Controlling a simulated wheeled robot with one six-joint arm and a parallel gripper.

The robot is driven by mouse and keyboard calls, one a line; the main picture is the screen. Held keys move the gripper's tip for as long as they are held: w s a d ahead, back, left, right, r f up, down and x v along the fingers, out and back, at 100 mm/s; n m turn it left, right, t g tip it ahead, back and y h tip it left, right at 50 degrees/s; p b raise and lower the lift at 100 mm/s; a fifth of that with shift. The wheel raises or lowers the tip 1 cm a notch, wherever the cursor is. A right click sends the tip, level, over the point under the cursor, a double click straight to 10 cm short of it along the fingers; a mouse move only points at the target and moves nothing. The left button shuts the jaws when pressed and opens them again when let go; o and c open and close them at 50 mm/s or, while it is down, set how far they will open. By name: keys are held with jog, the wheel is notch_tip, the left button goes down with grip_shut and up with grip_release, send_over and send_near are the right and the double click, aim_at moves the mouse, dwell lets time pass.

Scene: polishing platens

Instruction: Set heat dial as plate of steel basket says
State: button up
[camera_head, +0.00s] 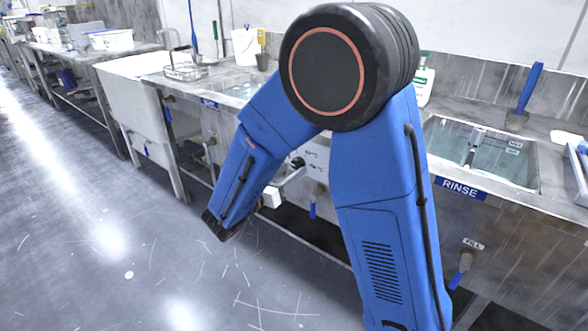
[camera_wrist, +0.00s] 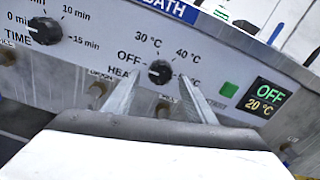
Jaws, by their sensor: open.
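The heat dial (camera_wrist: 160,72) is a round black knob on the pale control panel in the wrist view. Marks OFF, 30 °C and 40 °C show around it; a further mark is partly hidden by a finger. The knob's exact pointing is too small to tell. The display (camera_wrist: 263,98) beside it reads OFF and 20 °C. My gripper (camera_wrist: 159,82) is open, its two fingers in front of the panel on either side of the dial's lower part; contact cannot be told. A wire steel basket (camera_head: 185,70) stands on the far bench; its plate cannot be read.
A rinse sink (camera_head: 490,150) with a blue-handled tap (camera_head: 461,270) lies right of my arm. The floor (camera_head: 110,240) at left is clear.

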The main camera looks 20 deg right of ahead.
jog(key=shift+x, duration=1.3)
jog(key=c, duration=1.1)
jog(key=shift+o, duration=0.3)
